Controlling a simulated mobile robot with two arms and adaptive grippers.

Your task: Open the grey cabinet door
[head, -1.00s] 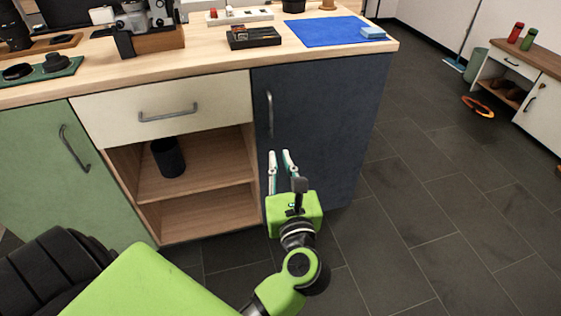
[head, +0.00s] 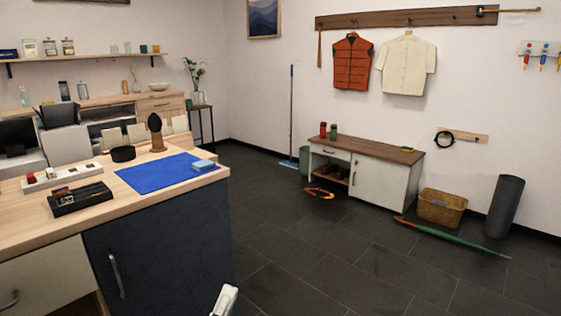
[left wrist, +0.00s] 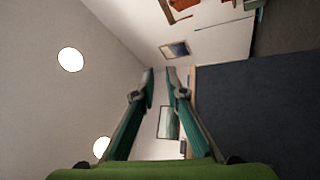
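The dark blue-grey cabinet door (head: 165,260) is at the right end of the wooden-topped workbench in the head view. It looks shut, with a vertical metal handle (head: 116,275) near its left edge. My left gripper (head: 224,300) shows only as a pale fingertip part at the bottom edge, right of the door. In the left wrist view its two fingers (left wrist: 160,74) are apart with nothing between them. A dark panel, apparently the door, fills the right of that view (left wrist: 255,125). The handle is not clearly seen there. My right gripper is not in view.
A pale drawer front (head: 45,280) is left of the door. The worktop (head: 100,200) bears a blue mat (head: 150,176), a black tray (head: 80,198) and other small items. A low white cabinet (head: 380,182) stands by the far wall.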

